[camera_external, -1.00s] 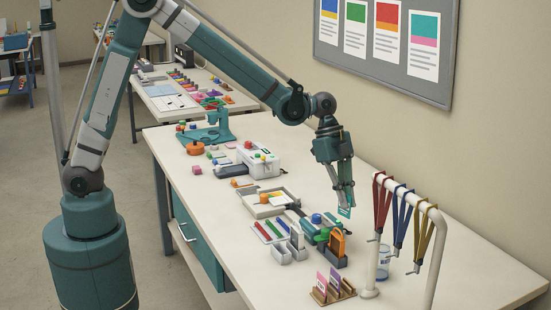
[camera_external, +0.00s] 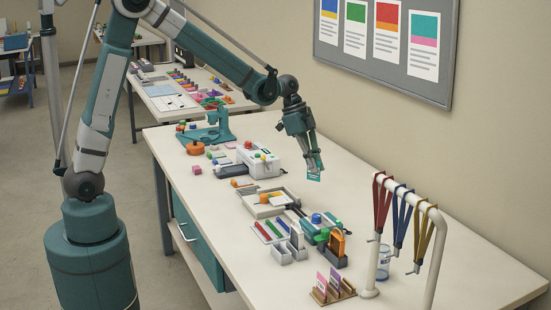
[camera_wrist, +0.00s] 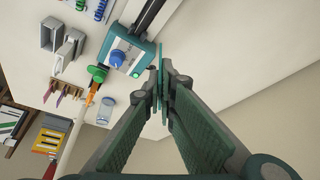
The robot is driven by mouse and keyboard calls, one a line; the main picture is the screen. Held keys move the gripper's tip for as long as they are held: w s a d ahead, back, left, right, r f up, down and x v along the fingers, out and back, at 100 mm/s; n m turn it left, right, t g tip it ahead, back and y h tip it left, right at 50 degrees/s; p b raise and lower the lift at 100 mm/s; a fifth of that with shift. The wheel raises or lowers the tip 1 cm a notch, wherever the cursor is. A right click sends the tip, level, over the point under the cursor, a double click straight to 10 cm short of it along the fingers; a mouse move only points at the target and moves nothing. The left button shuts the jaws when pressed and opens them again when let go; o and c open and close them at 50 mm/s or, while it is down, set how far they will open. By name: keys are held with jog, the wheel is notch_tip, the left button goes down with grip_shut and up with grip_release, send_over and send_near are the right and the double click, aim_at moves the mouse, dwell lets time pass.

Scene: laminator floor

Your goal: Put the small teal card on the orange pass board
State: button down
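My gripper (camera_external: 314,167) is above the bench, shut on the small teal card (camera_external: 315,176), which hangs below the fingertips. In the wrist view the card (camera_wrist: 160,72) shows edge-on as a thin teal strip between the fingertips (camera_wrist: 165,90). An upright orange piece (camera_external: 338,243) stands at the front end of the teal laminator, well to the front of the card. I cannot tell whether it is the orange pass board. A round orange item (camera_external: 195,149) lies by the teal stand at the far left of the bench.
A teal machine with a blue knob (camera_external: 316,218) stands mid-bench, beside grey holders (camera_external: 290,247) and a tray (camera_external: 268,201). A white box (camera_external: 259,162) stands left of the gripper. A lanyard rack (camera_external: 433,255) and a clear cup (camera_external: 383,262) stand to the right. The bench's wall side is clear.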

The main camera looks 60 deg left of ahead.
jog(key=s+a+n+t+b, duration=0.1)
jog(key=s+a+n+b, duration=0.2)
jog(key=a, duration=1.8)
jog(key=n+y, duration=0.2)
jog(key=n, duration=0.2)
send_over(242, 183)
jog(key=shift+f, duration=2.6)
jog(key=shift+f+b, duration=0.4)
jog(key=shift+f, duration=2.75)
jog(key=shift+f, duration=0.1)
jog(key=shift+f+b, duration=0.3)
jog(key=shift+f, duration=1.45)
